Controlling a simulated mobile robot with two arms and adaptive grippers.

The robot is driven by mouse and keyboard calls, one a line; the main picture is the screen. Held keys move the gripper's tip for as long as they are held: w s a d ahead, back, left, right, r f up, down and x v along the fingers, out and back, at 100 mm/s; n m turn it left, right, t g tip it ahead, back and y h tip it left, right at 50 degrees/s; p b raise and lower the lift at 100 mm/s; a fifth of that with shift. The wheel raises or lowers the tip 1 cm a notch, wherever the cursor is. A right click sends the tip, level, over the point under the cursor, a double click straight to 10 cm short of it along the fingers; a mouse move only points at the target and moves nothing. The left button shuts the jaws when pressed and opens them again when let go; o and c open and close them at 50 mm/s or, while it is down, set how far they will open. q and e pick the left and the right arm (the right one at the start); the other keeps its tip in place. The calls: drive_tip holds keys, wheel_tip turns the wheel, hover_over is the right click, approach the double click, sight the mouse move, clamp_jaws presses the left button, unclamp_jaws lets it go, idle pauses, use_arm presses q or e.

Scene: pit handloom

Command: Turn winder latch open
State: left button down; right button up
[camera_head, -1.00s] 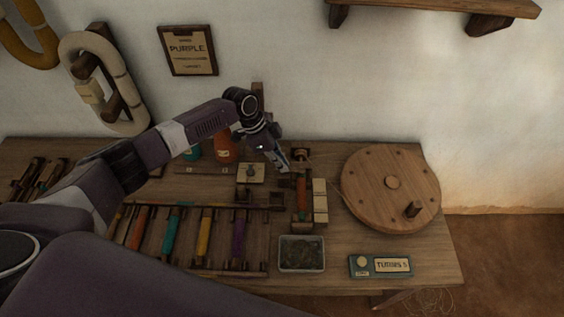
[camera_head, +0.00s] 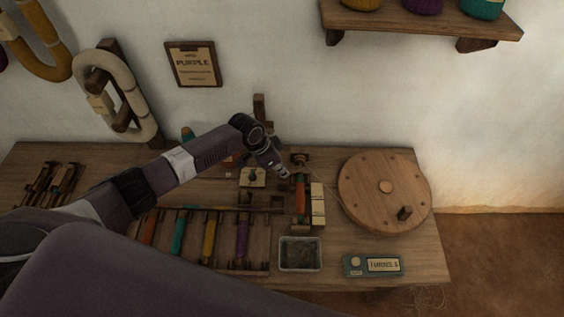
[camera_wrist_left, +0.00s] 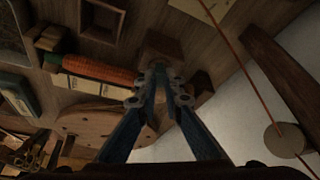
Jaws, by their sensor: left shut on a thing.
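The winder stands at the back of the bench, with an orange-red bobbin (camera_head: 300,187) in line with a dark wooden block. The orange bobbin (camera_wrist_left: 100,72) and the brown block (camera_wrist_left: 165,46) also show in the left wrist view. My left gripper (camera_head: 286,174) is at the winder's far end, just left of the bobbin. In the wrist view its blue fingers (camera_wrist_left: 158,80) come together in front of the brown block, shut on the small latch, which the fingertips mostly hide. I cannot tell the latch's angle. My right gripper is not in view.
A large round wooden wheel (camera_head: 360,205) with a peg lies right of the winder. Pale blocks (camera_head: 318,205) stand beside the bobbin. A grey tray (camera_head: 300,254), a label box (camera_head: 373,265) and a rack of coloured bobbins (camera_head: 210,240) are nearer.

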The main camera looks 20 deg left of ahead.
use_arm(q)
drive_tip(key=n+p, duration=0.2)
drive_tip(key=n+t+y+p, duration=0.1)
drive_tip(key=p, duration=0.1)
drive_tip(key=n+p, duration=0.1)
drive_tip(key=n, duration=0.1)
drive_tip(key=shift+s+d+r+n+y+p, duration=0.1)
drive_tip(key=shift+d+r+n+y+p, duration=0.2)
drive_tip(key=shift+p, duration=0.1)
drive_tip(key=shift+n+t+y+p, duration=0.35)
drive_tip(key=shift+n+p, duration=0.25)
drive_tip(key=shift+n, duration=0.2)
drive_tip(key=n+y+p, duration=0.1)
drive_tip(key=n, duration=0.1)
drive_tip(key=shift+d+f+n, duration=0.1)
drive_tip(key=shift+f+n, duration=0.05)
drive_tip(key=shift+n, duration=0.15)
drive_tip(key=shift+n+y, duration=0.55)
drive_tip(key=shift+n, duration=0.85)
drive_tip(key=c, duration=2.1)
unclamp_jaws()
drive_tip(key=shift+f, duration=0.1)
drive_tip(key=shift+v, duration=6)
